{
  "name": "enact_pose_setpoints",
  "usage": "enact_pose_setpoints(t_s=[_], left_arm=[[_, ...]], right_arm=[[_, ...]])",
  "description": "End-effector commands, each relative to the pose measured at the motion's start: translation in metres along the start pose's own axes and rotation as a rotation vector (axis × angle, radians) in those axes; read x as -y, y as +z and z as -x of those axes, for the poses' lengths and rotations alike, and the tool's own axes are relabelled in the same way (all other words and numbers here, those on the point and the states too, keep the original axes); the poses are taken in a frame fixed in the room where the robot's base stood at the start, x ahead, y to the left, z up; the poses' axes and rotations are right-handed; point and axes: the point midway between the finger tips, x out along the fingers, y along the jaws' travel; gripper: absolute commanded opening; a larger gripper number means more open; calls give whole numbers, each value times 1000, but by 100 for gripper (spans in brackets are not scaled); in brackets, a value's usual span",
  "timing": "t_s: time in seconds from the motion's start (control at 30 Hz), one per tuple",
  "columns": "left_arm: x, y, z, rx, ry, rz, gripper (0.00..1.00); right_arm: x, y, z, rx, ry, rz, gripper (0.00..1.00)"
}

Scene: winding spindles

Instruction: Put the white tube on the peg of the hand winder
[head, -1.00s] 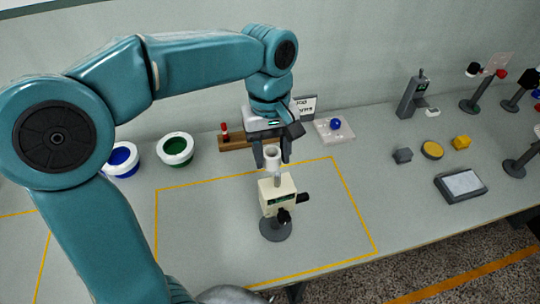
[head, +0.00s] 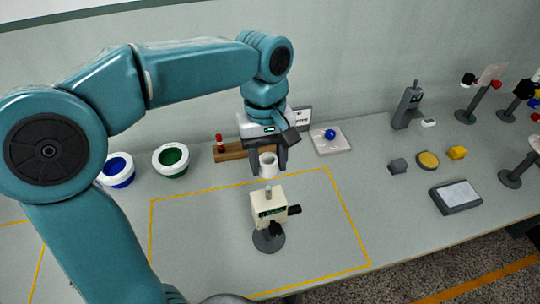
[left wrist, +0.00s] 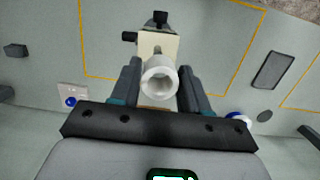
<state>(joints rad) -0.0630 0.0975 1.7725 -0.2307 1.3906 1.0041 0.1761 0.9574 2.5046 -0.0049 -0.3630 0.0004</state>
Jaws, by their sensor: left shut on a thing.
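The white tube (head: 267,168) is held upright between the fingers of my left gripper (head: 268,164), which is shut on it. In the left wrist view the tube (left wrist: 160,80) shows its open end between the two fingers (left wrist: 160,88). The hand winder (head: 268,208) is a cream box on a round dark grey foot, with dark knobs. Its pale peg (head: 268,188) points up from the top. The tube is above the peg, with a small gap visible between them. My right gripper is not in view.
A yellow outline on the table surrounds the winder. Blue (head: 117,172) and green (head: 170,162) bowls stand at left. A wooden block (head: 228,151) and a tray with a blue ball (head: 330,135) are behind. A grey pad (head: 456,196) lies at right. Table around the winder is clear.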

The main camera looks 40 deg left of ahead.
Motion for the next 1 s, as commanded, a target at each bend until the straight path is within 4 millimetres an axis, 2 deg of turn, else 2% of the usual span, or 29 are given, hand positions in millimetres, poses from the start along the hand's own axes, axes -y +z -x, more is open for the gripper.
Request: enact_pose_setpoints(t_s=[0.03, 0.2, 0.4, 1.0], left_arm=[[0, -1, -8, 0, 0, 0, 17], [0, -4, -27, 0, -1, 0, 17], [-1, -7, -44, 0, 0, 0, 17], [-2, -7, -47, 0, 0, 0, 17]], right_arm=[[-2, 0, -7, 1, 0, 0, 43], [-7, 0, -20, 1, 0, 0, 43], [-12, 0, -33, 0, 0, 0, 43], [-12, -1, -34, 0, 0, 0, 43]])
